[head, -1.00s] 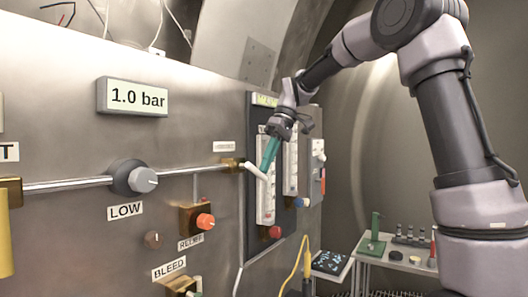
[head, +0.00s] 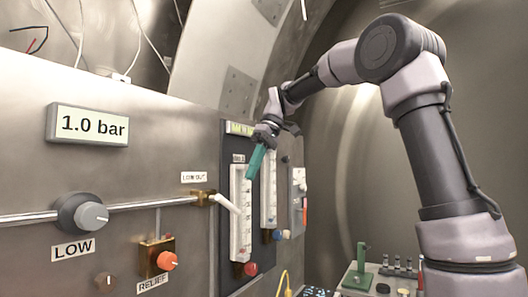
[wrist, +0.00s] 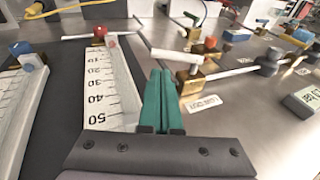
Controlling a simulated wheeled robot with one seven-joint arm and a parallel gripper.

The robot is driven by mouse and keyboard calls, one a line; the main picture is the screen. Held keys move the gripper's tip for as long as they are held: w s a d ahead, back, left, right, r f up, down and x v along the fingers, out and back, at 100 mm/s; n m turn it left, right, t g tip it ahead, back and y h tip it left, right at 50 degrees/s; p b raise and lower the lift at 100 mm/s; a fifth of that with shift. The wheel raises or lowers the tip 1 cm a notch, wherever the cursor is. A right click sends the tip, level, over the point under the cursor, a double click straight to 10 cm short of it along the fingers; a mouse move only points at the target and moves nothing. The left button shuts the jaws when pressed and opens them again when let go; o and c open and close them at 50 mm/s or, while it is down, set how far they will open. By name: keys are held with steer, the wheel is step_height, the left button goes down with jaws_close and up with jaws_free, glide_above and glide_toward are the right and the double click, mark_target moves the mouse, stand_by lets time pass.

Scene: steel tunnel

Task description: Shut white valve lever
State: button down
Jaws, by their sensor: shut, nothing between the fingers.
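The white valve lever (head: 226,203) sticks out from a brass valve (head: 203,199) at the end of the steel pipe, under a label reading LOW OUT. It slants down to the right, toward the front of a flow meter. My gripper (head: 252,172) has green fingers, shut and empty. It is above and right of the lever's free end, apart from it in the head view. The wrist view shows the fingertips (wrist: 158,74) beside the meter scale.
Two flow meters (head: 240,228) with scales stand on a dark panel right of the lever. A grey LOW knob (head: 92,216), an orange RELIEF knob (head: 167,261) and a 1.0 bar display (head: 94,125) are to the left. A small bench stands at lower right.

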steer(key=v, duration=0.6)
steer(key=shift+w+d, duration=0.25)
steer(key=shift+w, duration=0.05)
